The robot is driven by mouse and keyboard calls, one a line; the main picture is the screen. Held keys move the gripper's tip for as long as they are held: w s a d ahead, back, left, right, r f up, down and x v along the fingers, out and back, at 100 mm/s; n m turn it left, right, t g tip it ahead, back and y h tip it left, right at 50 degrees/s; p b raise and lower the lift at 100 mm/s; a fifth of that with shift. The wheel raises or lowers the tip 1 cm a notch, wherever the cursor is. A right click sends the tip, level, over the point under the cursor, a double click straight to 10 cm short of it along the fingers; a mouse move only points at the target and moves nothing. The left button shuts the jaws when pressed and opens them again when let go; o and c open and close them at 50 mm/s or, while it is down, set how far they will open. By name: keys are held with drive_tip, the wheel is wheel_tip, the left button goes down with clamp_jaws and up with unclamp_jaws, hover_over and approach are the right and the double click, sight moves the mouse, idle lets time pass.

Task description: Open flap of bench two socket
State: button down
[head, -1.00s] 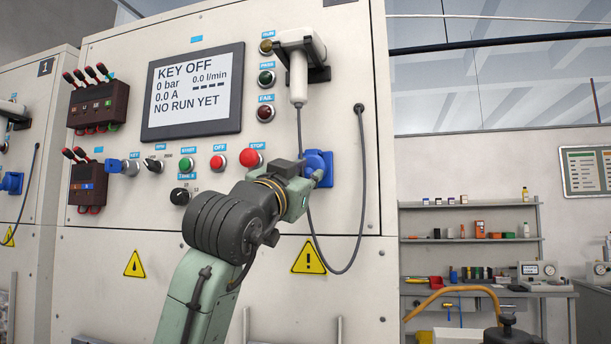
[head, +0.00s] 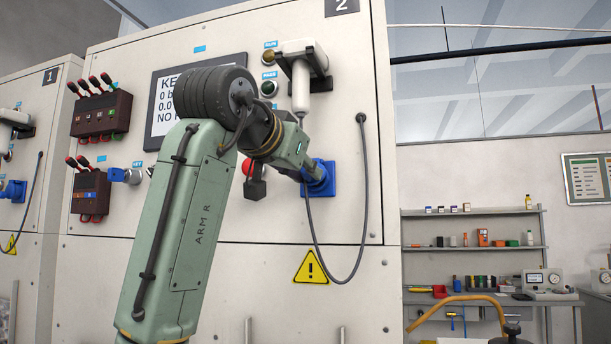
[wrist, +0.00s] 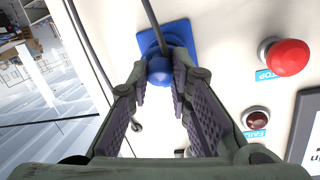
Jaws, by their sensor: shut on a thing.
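The bench two socket (head: 327,183) is a blue fitting with a square plate on the right side of the panel marked 2. In the wrist view its blue plate (wrist: 178,34) stands behind a rounded blue flap (wrist: 159,71). My gripper (head: 307,176) is at the socket, reaching in from the upper left. In the wrist view my gripper (wrist: 160,82) has its two fingertips on either side of the flap, shut on it. My fingers partly hide the flap, and I cannot tell how far it is tilted from the socket.
A grey cable (head: 365,200) hangs in a loop from a white handset (head: 301,85) and passes in front of the socket. A red STOP button (wrist: 288,57) and a red FAIL lamp (wrist: 256,119) are close by. My arm covers much of the display (head: 165,85).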

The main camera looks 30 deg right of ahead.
drive_tip(key=shift+s+a+r+g+y, duration=0.1)
drive_tip(key=shift+r+g+y, duration=0.2)
drive_tip(key=shift+r+y, duration=0.15)
idle(0.4)
drive_tip(key=c, duration=1.5)
unclamp_jaws()
drive_tip(key=shift+o, duration=0.2)
drive_tip(key=s+a, duration=0.8)
drive_tip(key=a, duration=0.4)
drive_tip(key=shift+s+a+r, duration=0.15)
drive_tip(key=shift+s+r, duration=0.1)
drive_tip(key=shift+r, duration=0.15)
drive_tip(key=shift+w, duration=0.1)
